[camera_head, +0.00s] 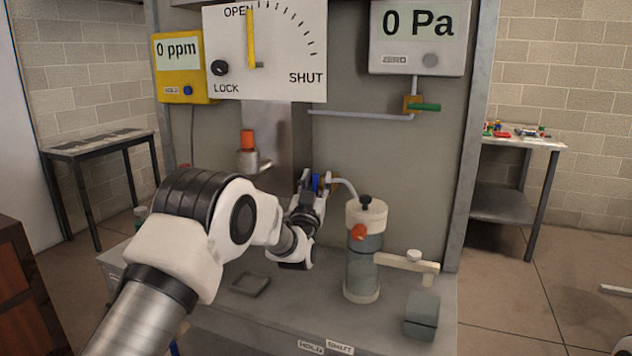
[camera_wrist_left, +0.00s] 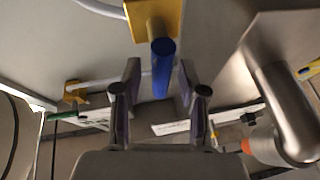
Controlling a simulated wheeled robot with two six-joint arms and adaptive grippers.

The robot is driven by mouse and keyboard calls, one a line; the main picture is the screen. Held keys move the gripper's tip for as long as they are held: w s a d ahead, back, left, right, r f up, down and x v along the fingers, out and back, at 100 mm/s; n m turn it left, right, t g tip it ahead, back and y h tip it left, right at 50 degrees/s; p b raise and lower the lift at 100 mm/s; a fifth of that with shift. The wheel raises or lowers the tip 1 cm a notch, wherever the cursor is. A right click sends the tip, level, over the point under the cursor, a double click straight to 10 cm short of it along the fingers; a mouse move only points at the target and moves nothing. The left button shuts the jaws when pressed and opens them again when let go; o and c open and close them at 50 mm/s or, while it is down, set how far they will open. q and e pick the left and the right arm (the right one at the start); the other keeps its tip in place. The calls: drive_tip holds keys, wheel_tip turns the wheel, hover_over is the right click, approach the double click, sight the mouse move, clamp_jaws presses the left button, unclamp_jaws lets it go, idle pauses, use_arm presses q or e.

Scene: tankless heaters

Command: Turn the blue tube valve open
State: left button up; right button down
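The blue tube valve has a blue bar handle (camera_wrist_left: 163,66) on a yellow body (camera_wrist_left: 150,18), with a pale tube running into it. In the head view the blue handle (camera_head: 316,183) shows small at the cabinet's front, partly hidden by my gripper. My left gripper (camera_wrist_left: 159,88) is open. In the wrist view the handle's end reaches between its two fingers, with a gap visible on each side, so it does not look gripped. In the head view the left gripper (camera_head: 313,190) is right at the handle. My right gripper is not in view.
A white canister (camera_head: 364,218) with an orange knob stands right of the gripper on the bench. A green-handled valve (camera_head: 424,107) sits on a pipe above. An orange-capped pipe (camera_head: 248,139) sticks out at left. The dial panel (camera_head: 290,60) has its yellow needle near OPEN.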

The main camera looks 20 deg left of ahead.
use_arm(q)
drive_tip(key=v, duration=1.2)
drive_tip(key=shift+f, duration=0.15)
